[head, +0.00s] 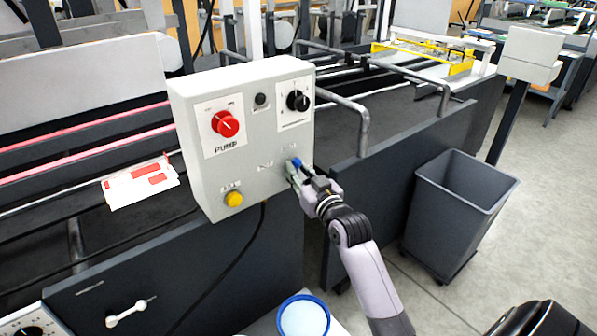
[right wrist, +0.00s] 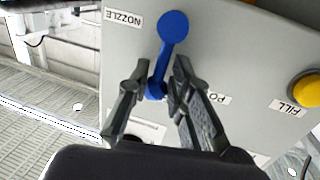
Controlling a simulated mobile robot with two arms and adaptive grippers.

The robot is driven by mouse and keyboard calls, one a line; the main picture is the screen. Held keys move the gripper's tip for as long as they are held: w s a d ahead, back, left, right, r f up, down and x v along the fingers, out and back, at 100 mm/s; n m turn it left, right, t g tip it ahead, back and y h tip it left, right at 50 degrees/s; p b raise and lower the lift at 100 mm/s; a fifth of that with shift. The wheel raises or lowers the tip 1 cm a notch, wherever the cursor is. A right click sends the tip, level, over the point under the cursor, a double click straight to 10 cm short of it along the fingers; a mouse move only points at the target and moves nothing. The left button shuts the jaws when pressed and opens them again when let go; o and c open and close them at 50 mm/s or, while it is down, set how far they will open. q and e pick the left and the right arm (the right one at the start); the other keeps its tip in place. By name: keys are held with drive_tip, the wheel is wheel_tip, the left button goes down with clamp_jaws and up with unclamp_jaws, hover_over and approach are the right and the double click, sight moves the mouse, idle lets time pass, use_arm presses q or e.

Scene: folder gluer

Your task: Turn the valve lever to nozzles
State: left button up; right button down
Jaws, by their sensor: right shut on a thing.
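The blue valve lever (head: 295,163) is on the lower right of the grey control box's front. In the right wrist view the lever (right wrist: 173,28) has a round blue end, and its shaft runs down between my fingers. The NOZZLE label (right wrist: 123,18) is left of the round end; another label (right wrist: 217,98), partly hidden and starting with PO, is to the right of the fingers. My right gripper (head: 297,175) is at the lever, its fingers (right wrist: 162,72) on either side of the shaft and shut on it. My left gripper is not in view.
The control box (head: 190,120) also carries a red PUMP knob (head: 226,124), a black dial (head: 297,100) and a yellow FILL button (head: 234,199). A grey bin (head: 440,220) stands to the right on the floor. A metal rail (head: 363,130) bends close behind the box's right side.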

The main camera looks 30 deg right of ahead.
drive_tip(key=shift+d+r+m+p, duration=0.1)
drive_tip(key=shift+d+m+p, duration=0.15)
drive_tip(key=shift+p, duration=0.4)
drive_tip(key=shift+w+d+f+m+g+y+p, duration=0.2)
drive_tip(key=shift+d+m+p, duration=0.3)
drive_tip(key=shift+m+p, duration=0.7)
drive_tip(key=shift+s+d+f+m+g+y+p, duration=0.2)
drive_tip(key=shift+d+m+p, duration=0.35)
drive_tip(key=shift+m+p, duration=0.65)
drive_tip(key=shift+w+d+f+m+g+y+p, duration=0.1)
drive_tip(key=shift+d+f+m+g+p, duration=0.3)
drive_tip(key=shift+m+p, duration=0.8)
drive_tip(key=shift+d+r+m, duration=0.1)
drive_tip(key=shift+m, duration=0.25)
drive_tip(key=c, duration=1.5)
unclamp_jaws()
drive_tip(key=shift+d, duration=0.1)
drive_tip(key=shift+o, duration=0.3)
